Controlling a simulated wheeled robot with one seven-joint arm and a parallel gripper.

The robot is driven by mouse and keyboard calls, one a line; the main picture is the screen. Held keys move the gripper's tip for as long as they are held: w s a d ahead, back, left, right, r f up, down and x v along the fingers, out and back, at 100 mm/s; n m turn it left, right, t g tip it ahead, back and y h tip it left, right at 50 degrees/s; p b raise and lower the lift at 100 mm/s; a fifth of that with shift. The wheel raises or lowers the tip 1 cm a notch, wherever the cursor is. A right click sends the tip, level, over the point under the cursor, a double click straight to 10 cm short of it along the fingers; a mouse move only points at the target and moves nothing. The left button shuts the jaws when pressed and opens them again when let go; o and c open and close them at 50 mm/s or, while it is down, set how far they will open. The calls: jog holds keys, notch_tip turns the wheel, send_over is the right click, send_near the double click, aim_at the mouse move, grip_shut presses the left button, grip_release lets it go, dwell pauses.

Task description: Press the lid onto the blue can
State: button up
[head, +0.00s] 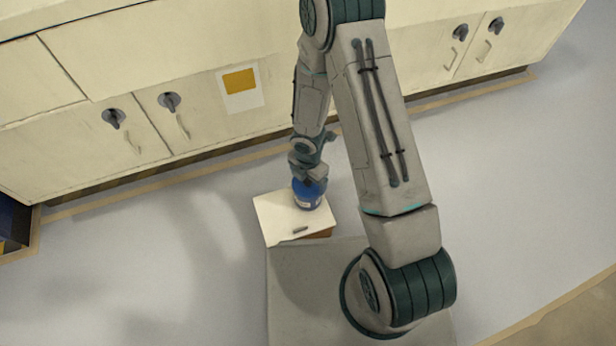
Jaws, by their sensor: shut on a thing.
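The blue can (308,200) stands upright on a small pale-topped stand, with a white label low on its side. My gripper (315,181) is directly over the can's top, pointing down, and is shut on the lid. The lid is too small and too covered by the gripper to make out clearly. I cannot tell whether it touches the can's rim or how level it sits.
The pale board (275,215) on the stand has free room left of the can. A small dark object (300,230) lies near its front edge. Cream cabinets (130,130) with dark knobs line the back. The grey floor (160,270) at left is clear.

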dwell(0.4)
jog(key=o, duration=0.9)
jog(key=shift+r+p, duration=3.15)
jog(key=shift+r, duration=0.35)
grip_shut()
